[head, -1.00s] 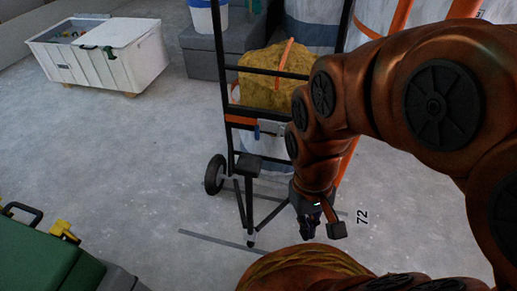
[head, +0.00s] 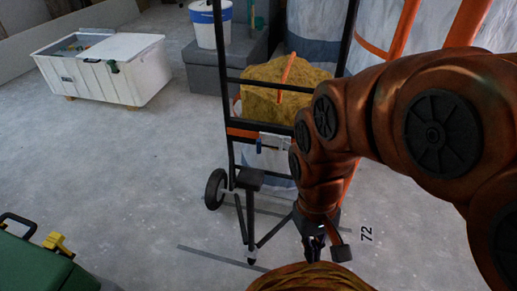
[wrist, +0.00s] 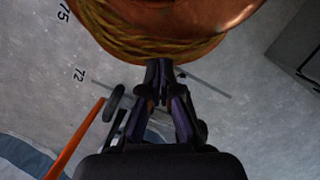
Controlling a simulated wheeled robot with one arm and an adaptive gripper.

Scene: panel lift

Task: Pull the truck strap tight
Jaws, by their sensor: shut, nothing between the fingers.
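The hand truck stands upright in the middle of the head view, with a black frame (head: 226,104) and a dark wheel (head: 215,189). It carries a rough yellow load (head: 262,82) with an orange strap (head: 286,71) across it. An orange band (head: 241,133) on the frame leads to a pale plate with a blue part (head: 262,146). My gripper (head: 315,254) is low in front and to the right of the truck, pointing down, apart from the strap. In the wrist view my gripper (wrist: 160,72) is shut and empty over the floor; the truck's wheel (wrist: 114,102) shows to its left.
A white bin (head: 105,75) stands at the back left, and a grey box with a white bucket (head: 210,27) stands behind the truck. Large wrapped columns with orange bands stand behind. The floor at left is clear.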

